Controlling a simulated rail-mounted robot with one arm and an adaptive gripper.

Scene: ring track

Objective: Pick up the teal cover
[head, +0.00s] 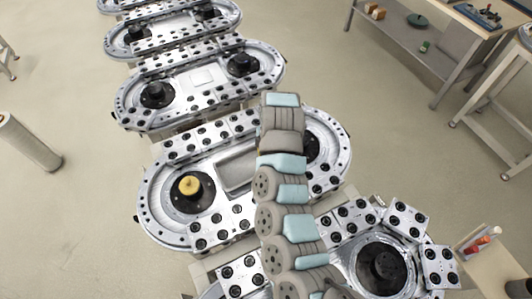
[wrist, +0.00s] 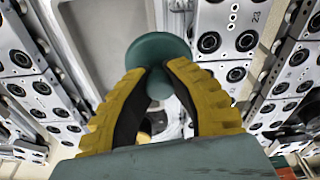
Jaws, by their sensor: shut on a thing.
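The teal cover (wrist: 160,47) shows in the wrist view as a round disc with a narrower stem below it. My gripper (wrist: 158,75) has its two yellow, black-lined fingers closed on the stem, with the disc beyond the fingertips. Its lower part is partly hidden between the fingers. In the head view my arm hides the gripper and the held cover. Another teal round piece (head: 417,20) lies on the grey bench at upper right.
Oval metal track stations stretch away to the upper left. A round black hub (head: 384,262) is at lower right. A small stand (head: 490,265) with coloured tools is at right.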

